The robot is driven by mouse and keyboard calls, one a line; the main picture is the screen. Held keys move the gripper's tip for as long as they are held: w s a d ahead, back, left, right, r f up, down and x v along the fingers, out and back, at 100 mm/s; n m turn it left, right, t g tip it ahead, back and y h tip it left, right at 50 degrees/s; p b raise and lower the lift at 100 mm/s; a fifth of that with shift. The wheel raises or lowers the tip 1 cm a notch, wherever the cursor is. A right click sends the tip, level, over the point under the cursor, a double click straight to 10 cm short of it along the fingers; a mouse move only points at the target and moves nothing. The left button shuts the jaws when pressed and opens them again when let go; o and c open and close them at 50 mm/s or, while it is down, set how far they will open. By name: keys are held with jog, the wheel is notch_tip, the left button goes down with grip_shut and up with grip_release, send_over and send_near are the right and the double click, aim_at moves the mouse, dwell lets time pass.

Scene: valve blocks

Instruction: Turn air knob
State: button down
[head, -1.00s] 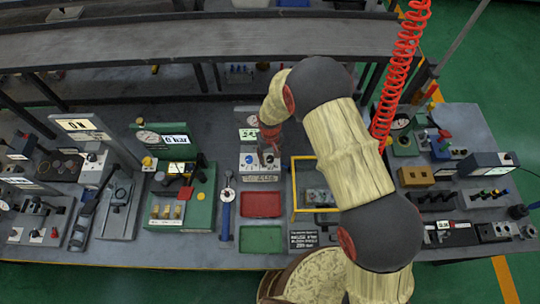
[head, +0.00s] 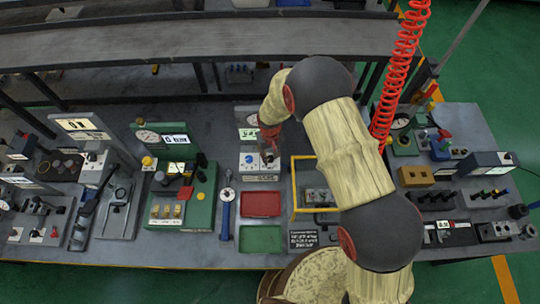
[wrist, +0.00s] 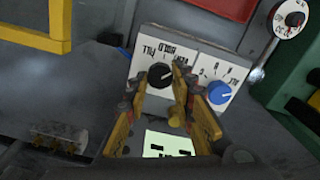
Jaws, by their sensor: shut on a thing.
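A white-faced control block (head: 260,165) stands in the middle of the bench, below a small sign with a pale green face (head: 248,134). It has a blue knob (head: 249,159) on its left side. In the wrist view the block's black knob (wrist: 160,75) has printed positions around it, and the blue knob (wrist: 219,92) is beside it to the right. My gripper (wrist: 162,82) has its yellow fingers on either side of the black knob and is shut on it. In the head view my gripper (head: 268,150) partly hides that knob.
A red tray (head: 261,204) and a green tray (head: 261,239) lie in front of the block. A yellow frame (head: 294,190) stands close on the right. A blue-handled gauge tool (head: 226,208) lies left. A red coiled hose (head: 400,70) hangs at right.

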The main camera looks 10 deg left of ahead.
jog(key=n+b, duration=0.3)
jog(key=n, duration=0.1)
jog(key=shift+f, duration=0.1)
jog(key=n+b, duration=0.2)
jog(key=n, duration=0.2)
jog(key=shift+s+n, duration=0.1)
jog(key=shift+n, duration=0.2)
jog(key=n+b, duration=0.2)
jog(key=n, duration=0.2)
jog(key=shift+a, duration=0.1)
jog(key=n+b, duration=0.1)
jog(key=n, duration=0.4)
jog(key=shift+n, duration=0.3)
jog(key=c, duration=1.5)
grip_release()
